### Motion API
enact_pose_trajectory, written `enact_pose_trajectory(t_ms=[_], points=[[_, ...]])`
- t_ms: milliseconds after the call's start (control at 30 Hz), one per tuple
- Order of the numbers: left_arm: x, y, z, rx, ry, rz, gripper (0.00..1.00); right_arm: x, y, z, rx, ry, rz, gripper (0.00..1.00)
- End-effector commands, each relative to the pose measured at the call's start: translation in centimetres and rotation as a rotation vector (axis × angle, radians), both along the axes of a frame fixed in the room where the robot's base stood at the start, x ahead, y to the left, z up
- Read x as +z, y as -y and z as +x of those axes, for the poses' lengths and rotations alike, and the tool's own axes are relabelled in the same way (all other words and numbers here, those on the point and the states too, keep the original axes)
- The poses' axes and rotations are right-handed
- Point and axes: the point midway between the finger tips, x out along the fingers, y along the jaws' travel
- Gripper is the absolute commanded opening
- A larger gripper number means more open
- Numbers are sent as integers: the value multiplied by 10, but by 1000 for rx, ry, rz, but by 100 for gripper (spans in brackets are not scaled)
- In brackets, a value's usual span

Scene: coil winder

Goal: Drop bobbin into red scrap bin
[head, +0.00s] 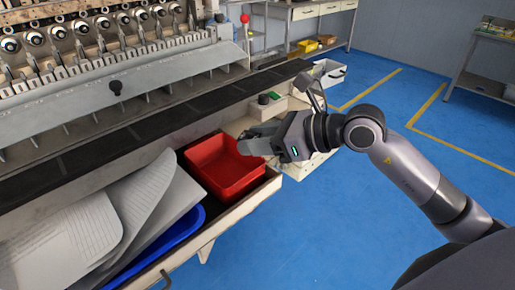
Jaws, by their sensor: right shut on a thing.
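The red scrap bin (208,158) is an open tray on the wooden shelf in front of the coil winder, near the middle of the head view. My right gripper (247,141) reaches in from the right, with its fingers pointing left over the bin's back right rim. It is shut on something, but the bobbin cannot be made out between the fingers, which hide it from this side. The part of the bin's inside that shows looks empty. My left gripper is not in view.
A blue tray (170,245) and grey-white sheets (95,222) lie left of the bin. The winding machine (100,60) with its row of spindles stands behind. Blue floor is open at right.

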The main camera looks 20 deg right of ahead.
Motion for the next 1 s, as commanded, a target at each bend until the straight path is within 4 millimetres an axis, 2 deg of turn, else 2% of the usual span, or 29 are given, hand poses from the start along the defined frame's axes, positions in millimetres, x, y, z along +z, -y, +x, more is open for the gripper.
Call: enact_pose_trajectory(t_ms=[167,800,1000], points=[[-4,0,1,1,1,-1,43,-6,-2,6,-5,0,5,14],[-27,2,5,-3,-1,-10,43,-55,-16,44,-2,-1,4,14],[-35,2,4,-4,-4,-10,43,-65,-19,53,-4,0,5,14]])
